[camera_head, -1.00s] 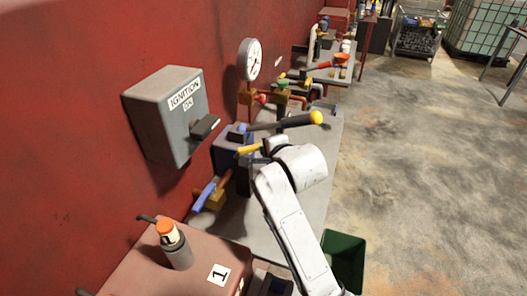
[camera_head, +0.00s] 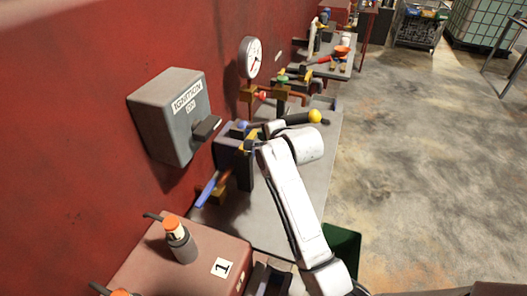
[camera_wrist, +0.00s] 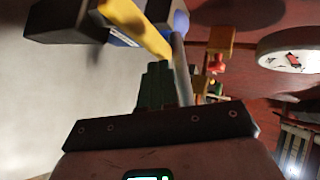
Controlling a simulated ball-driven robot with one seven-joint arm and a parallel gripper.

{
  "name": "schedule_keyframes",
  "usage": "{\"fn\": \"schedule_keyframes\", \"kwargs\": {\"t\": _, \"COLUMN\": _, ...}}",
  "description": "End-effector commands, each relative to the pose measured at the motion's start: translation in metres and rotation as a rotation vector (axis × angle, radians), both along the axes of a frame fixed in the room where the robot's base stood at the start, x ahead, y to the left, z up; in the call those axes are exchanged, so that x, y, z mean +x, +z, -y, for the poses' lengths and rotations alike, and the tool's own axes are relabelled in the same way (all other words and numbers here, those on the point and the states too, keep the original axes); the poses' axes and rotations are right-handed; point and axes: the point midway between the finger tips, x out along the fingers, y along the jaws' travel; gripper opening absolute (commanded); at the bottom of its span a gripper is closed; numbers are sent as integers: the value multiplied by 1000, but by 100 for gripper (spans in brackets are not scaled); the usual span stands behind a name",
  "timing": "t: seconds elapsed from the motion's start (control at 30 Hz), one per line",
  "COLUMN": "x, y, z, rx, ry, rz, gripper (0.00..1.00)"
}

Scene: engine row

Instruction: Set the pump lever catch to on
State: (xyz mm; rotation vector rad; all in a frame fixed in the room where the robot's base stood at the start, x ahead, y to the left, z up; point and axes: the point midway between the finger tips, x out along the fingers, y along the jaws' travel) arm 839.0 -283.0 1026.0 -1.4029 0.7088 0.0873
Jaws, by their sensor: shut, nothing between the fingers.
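The pump lever is a dark bar with a yellow ball knob (camera_head: 315,116), lying nearly level above the grey bench. The dark pump block (camera_head: 231,152) stands at its left end. A small yellow piece (camera_head: 251,139), perhaps the catch, sits at the block beside my gripper (camera_head: 250,146). My wrist hides part of the lever.
A grey ignition box (camera_head: 170,117) hangs on the red wall left of the pump. A gauge (camera_head: 250,58) and valves stand behind it. A blue-handled lever (camera_head: 208,190) lies in front. A green bin (camera_head: 342,246) is on the floor.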

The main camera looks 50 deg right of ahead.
Motion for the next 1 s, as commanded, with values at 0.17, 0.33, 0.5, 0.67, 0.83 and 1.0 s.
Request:
{"fn": "schedule_keyframes", "kwargs": {"t": 0.17, "x": 3, "y": 0, "z": 1, "rx": 0, "ry": 0, "rz": 0, "gripper": 0}}
{"fn": "schedule_keyframes", "kwargs": {"t": 0.33, "x": 5, "y": 0, "z": 2, "rx": 0, "ry": 0, "rz": 0, "gripper": 0}}
{"fn": "schedule_keyframes", "kwargs": {"t": 0.5, "x": 5, "y": 0, "z": 2, "rx": 0, "ry": 0, "rz": 0, "gripper": 0}}
{"fn": "schedule_keyframes", "kwargs": {"t": 0.67, "x": 5, "y": 0, "z": 2, "rx": 0, "ry": 0, "rz": 0, "gripper": 0}}
{"fn": "schedule_keyframes", "kwargs": {"t": 0.83, "x": 5, "y": 0, "z": 2, "rx": 0, "ry": 0, "rz": 0, "gripper": 0}}
{"fn": "schedule_keyframes", "kwargs": {"t": 1.0, "x": 3, "y": 1, "z": 9, "rx": 2, "ry": -2, "rz": 0, "gripper": 0}}
